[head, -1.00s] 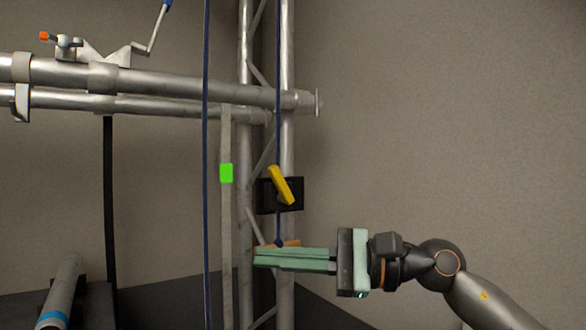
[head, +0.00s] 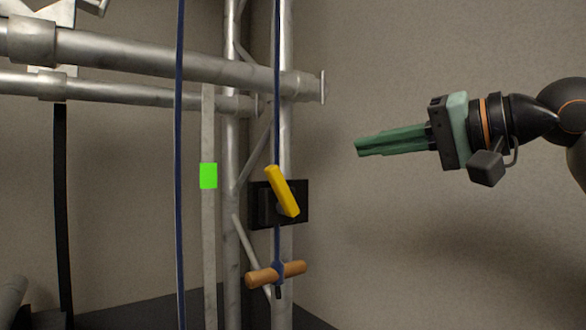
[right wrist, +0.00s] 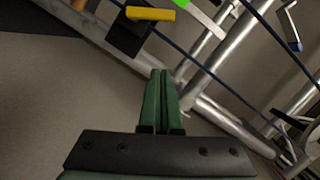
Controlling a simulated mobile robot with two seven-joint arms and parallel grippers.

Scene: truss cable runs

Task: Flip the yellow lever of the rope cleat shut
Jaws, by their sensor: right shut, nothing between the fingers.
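The yellow lever (head: 282,191) sits on the black rope cleat (head: 300,202), fixed to the upright truss. The lever is tilted, its top end leaning up and left. A blue rope (head: 277,110) runs down to the cleat and on below it to a wooden handle (head: 262,275). My right gripper (head: 358,147) is shut and empty, right of the cleat and higher in the picture, apart from it. In the right wrist view the closed green fingers (right wrist: 161,75) point toward the truss, with the yellow lever (right wrist: 151,14) at the top. My left gripper is out of view.
Horizontal truss tubes (head: 150,55) cross the upper left. A second blue rope (head: 180,150) and a grey strap with a green marker (head: 208,176) hang left of the cleat.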

